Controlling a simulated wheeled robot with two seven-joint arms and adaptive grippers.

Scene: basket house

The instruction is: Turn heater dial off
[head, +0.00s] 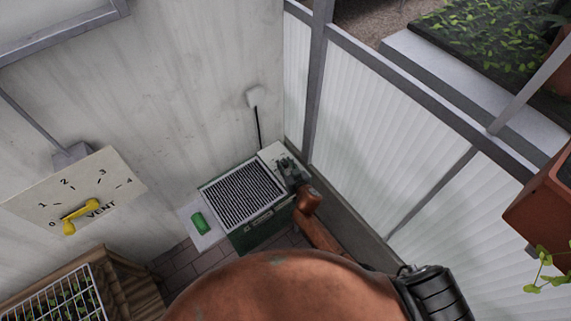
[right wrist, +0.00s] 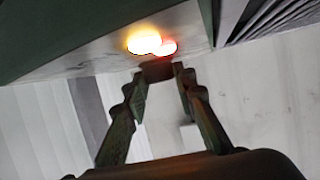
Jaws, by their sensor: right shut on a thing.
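The heater (head: 240,195) is a green box with a dark slatted grille, standing on the floor against the wall. A pale panel (head: 271,152) is at its right end. My right gripper (head: 286,166) is at this panel and hides the dial in the head view. In the right wrist view, the fingertips (right wrist: 158,73) are closed on a small dark brown dial (right wrist: 157,70) at the panel's edge. A yellow-white light (right wrist: 144,42) and a red light (right wrist: 166,47) glow beside it. The dial's setting cannot be read. My left gripper is not in view.
A vent board (head: 110,178) with a yellow lever (head: 80,215) is on the left wall. A green button (head: 199,222) is on the heater's left end. A wooden crate (head: 130,285) stands lower left. White panelled wall (head: 370,140) closes off the right.

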